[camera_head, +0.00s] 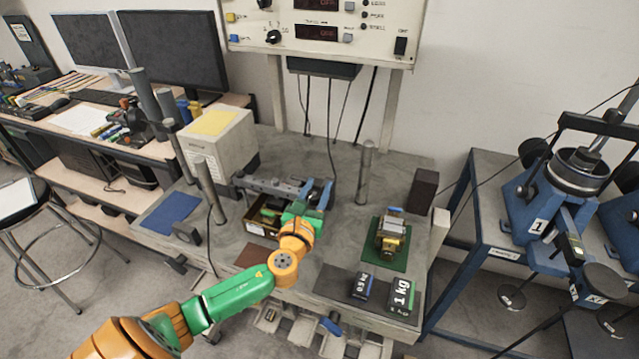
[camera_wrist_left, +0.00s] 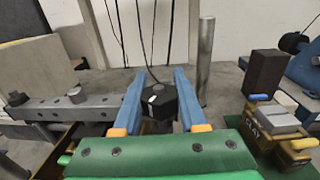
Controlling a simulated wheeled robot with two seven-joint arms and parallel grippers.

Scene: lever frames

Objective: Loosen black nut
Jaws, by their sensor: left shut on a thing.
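The black nut (camera_wrist_left: 160,102) is a dark hexagonal piece in the left wrist view, at the right end of a grey bar. My left gripper (camera_wrist_left: 157,108) has its two blue fingers on either side of it, shut on it. In the head view the left gripper (camera_head: 317,192) is over the middle of the bench, by the right end of the grey bar (camera_head: 265,184). The nut is too small and too covered to make out there. My right gripper is not in view.
An open brown box (camera_head: 262,222) is below the bar. A metal post (camera_head: 365,172) stands behind and right of the gripper. A brass device on a green mat (camera_head: 391,262) and black weights (camera_head: 401,295) are to the right. A beige box (camera_head: 217,146) is at the left.

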